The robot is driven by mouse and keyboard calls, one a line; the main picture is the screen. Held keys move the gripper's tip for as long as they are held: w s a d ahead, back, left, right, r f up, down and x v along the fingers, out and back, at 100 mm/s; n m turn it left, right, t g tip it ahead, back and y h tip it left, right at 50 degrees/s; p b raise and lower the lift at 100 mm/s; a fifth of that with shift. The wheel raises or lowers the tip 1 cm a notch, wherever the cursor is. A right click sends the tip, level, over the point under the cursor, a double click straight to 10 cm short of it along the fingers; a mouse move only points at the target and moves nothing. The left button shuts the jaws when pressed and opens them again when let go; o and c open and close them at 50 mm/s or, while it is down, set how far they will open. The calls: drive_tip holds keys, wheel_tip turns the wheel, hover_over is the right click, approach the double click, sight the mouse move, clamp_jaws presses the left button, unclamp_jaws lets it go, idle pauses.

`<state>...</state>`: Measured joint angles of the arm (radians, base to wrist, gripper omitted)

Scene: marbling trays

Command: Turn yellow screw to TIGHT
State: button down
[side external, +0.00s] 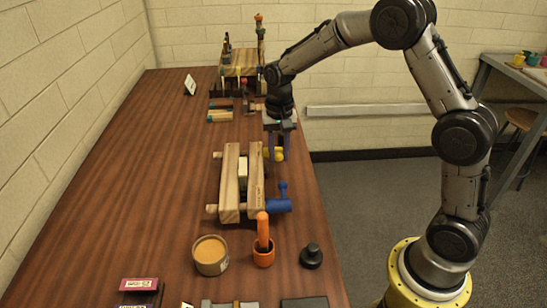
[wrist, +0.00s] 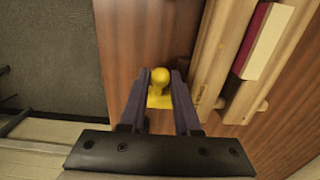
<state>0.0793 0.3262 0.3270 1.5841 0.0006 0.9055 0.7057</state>
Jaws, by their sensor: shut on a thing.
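The yellow screw (side external: 279,155) sits at the far right end of a wooden press (side external: 229,190) made of two parallel beams. In the wrist view the yellow screw (wrist: 159,88) shows a rounded knob and a wider part below it, between my fingers. My gripper (side external: 276,150) points down over it, and in the wrist view my gripper (wrist: 161,78) is shut on it. A blue screw (side external: 280,204) with an upright handle is at the press's near right end. A pale block (wrist: 263,42) with a dark red face lies between the beams. TIGHT markings cannot be made out.
A tan-filled round tub (side external: 210,257), an orange pot (side external: 263,257) with an orange-handled tool and a black knobbed piece (side external: 311,257) stand nearer the camera. A wooden rack (side external: 240,68) and a small white card (side external: 190,84) are at the back. The table's left side is clear.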

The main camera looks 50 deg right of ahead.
drive_tip(key=c, duration=0.9)
unclamp_jaws()
drive_tip(key=shift+w+d+r, duration=0.1)
drive_tip(key=shift+w+r, duration=0.05)
drive_tip(key=shift+r, duration=0.05)
drive_tip(key=shift+f, duration=0.1)
drive_tip(key=shift+f, duration=0.1)
drive_tip(key=shift+s+a+f, duration=0.2)
drive_tip(key=shift+s+f, duration=0.05)
clamp_jaws()
